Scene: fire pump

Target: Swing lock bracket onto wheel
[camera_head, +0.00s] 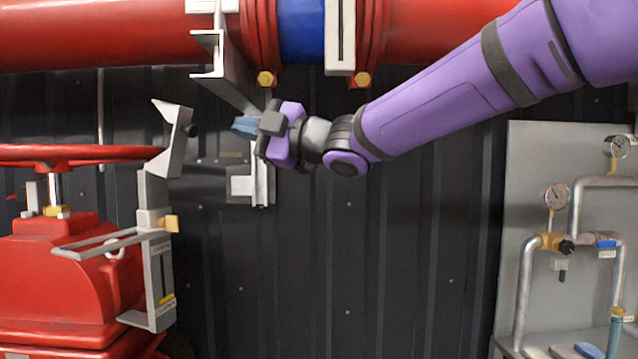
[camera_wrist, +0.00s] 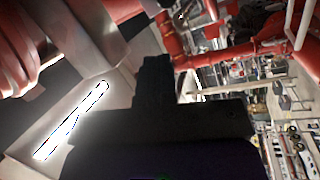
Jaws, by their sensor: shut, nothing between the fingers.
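The red wheel (camera_head: 80,153) sits on top of a red valve body at the left of the head view. The grey metal lock bracket (camera_head: 155,215) stands upright just right of the wheel. Its angled upper plate (camera_head: 172,140) rises above the wheel's rim, and the plate appears beside the rim, not over it. My gripper (camera_head: 243,125) is shut and empty, to the right of the upper plate, with a clear gap between them. In the wrist view my gripper (camera_wrist: 155,75) is a dark silhouette; I cannot make out the bracket there.
A red pipe (camera_head: 110,30) with a blue band crosses the top, and a grey steel support (camera_head: 225,75) hangs close above my gripper. A small grey wall bracket (camera_head: 258,185) is just below it. A gauge panel (camera_head: 530,190) stands at right. The dark wall between is clear.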

